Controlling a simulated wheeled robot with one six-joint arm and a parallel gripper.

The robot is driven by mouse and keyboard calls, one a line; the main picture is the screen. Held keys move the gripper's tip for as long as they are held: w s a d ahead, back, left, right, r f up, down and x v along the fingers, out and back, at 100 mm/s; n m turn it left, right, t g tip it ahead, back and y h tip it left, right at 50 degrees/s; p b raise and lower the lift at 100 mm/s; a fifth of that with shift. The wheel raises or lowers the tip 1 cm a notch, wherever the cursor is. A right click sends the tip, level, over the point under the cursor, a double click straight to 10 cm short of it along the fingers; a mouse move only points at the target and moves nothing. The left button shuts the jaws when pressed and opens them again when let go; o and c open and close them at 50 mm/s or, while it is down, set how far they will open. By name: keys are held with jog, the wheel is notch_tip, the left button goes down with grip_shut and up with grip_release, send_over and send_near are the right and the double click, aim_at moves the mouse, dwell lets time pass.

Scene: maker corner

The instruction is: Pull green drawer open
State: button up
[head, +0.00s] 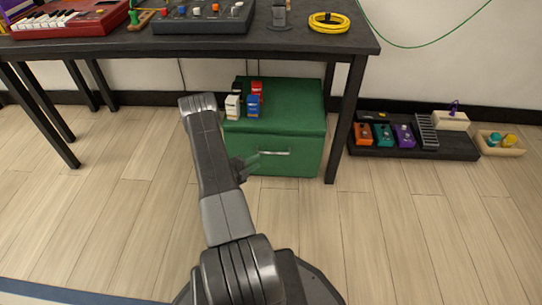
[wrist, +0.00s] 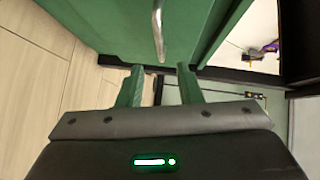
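The green drawer (head: 298,160) is the front of a low green cabinet (head: 300,105) under the desk, and it looks closed. Its silver bar handle (head: 275,153) runs across the front. In the wrist view the green front (wrist: 100,25) fills the upper part, and the handle (wrist: 158,32) stands on end just ahead of my fingertips. My gripper (wrist: 161,72) is open, its two green fingers apart with nothing between them. The handle's near end lines up with the gap. In the head view my gripper (head: 248,164) is at the left of the handle, partly hidden by my arm.
Several small red, blue, white and black items (head: 246,104) stand on the cabinet. The dark desk (head: 200,44) is above, with a leg (head: 345,120) right of the cabinet. A pedal board (head: 455,152) and a small tray (head: 515,151) lie further right. The floor in front is clear.

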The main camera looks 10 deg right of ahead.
jog(key=b+x, duration=0.2)
jog(key=x, duration=0.7)
grip_shut()
